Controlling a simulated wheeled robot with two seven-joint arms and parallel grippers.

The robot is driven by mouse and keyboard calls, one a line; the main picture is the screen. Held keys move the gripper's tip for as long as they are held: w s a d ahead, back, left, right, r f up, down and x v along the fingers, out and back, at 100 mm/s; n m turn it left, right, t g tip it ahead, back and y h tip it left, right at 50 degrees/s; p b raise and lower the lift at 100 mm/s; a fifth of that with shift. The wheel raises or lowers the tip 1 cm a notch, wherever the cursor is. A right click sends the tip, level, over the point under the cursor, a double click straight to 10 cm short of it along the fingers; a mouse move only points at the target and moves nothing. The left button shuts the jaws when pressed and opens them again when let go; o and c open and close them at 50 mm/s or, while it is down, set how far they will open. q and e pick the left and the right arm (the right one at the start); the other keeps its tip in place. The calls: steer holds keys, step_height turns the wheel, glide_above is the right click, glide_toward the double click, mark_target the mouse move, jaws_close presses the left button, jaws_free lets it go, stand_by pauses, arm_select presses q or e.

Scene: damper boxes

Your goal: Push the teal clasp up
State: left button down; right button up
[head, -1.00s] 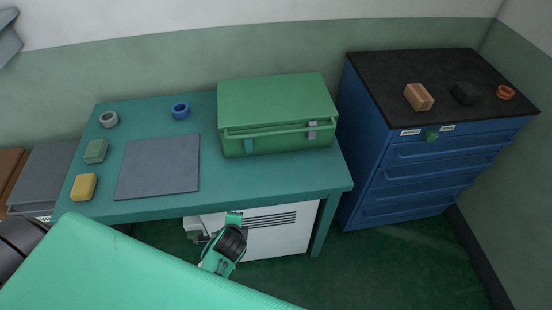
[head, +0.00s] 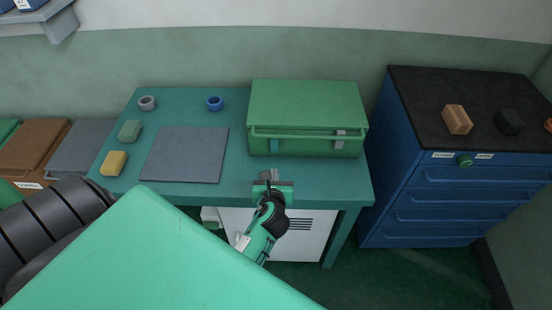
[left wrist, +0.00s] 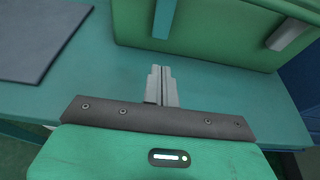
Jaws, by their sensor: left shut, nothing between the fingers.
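The green box (head: 305,115) stands closed on the teal table, with a bar handle across its front. The teal clasp (head: 275,146) is on the left of the box front; it also shows in the left wrist view (left wrist: 165,18) at the top middle. A grey clasp (head: 339,139) is on the right of the front, also in the left wrist view (left wrist: 287,34). My left gripper (head: 269,175) is shut and empty, in front of the box below the teal clasp. In the left wrist view its fingertips (left wrist: 161,70) point at the clasp, apart from it. My right gripper is out of view.
A grey mat (head: 185,155) lies left of the box. A yellow block (head: 114,163), a green block (head: 129,131), a grey ring (head: 147,103) and a blue ring (head: 215,103) are on the table (head: 320,187). A blue drawer cabinet (head: 430,205) stands at right.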

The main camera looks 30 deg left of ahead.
mark_target(276, 149)
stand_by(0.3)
arm_select(q)
steer(key=shift+w+a, duration=0.1)
steer(key=shift+w, duration=0.1)
steer(key=x, duration=0.9)
steer(key=shift+w+a+f+p, duration=0.2)
steer(key=shift+f+p, duration=0.05)
steer(key=shift+p, duration=0.15)
steer(key=shift+r, duration=0.1)
steer(key=shift+r+p, duration=0.25)
steer(key=shift+p, duration=0.05)
step_height(276, 149, up, 3)
steer(key=p, duration=0.3)
steer(key=shift+w, duration=0.1)
